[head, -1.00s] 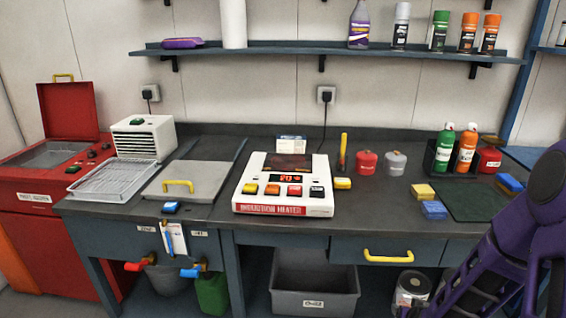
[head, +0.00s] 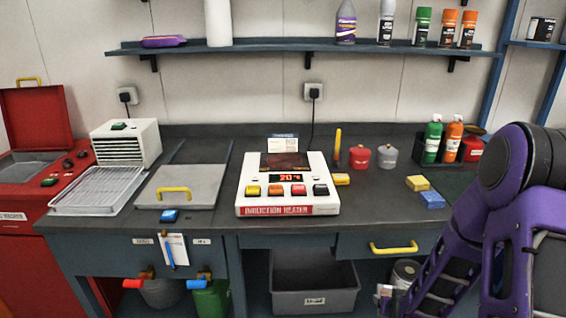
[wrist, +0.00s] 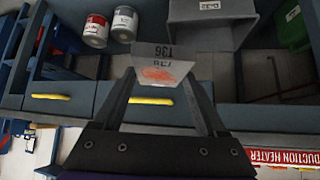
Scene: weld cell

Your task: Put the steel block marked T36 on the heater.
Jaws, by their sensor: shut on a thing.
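The induction heater (head: 288,209), white with a dark brown top plate (head: 285,162), colored buttons and a red display reading about 20, stands mid-bench. Its plate looks bare apart from a small card standing behind it. My gripper (wrist: 161,75) is shut on the steel block (wrist: 163,68), a grey piece marked T36, upside down there, with an orange-red patch. The block is in front of the bench, clear of the heater. My purple arm fills the head view's right side.
A grey lidded tank (head: 182,190) and wire tray (head: 97,190) lie left of the heater. Red (head: 359,157) and grey (head: 390,157) containers and yellow and blue blocks lie to its right. The bench drawer's yellow handle (head: 393,247) juts out. A grey bin (head: 315,287) sits below.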

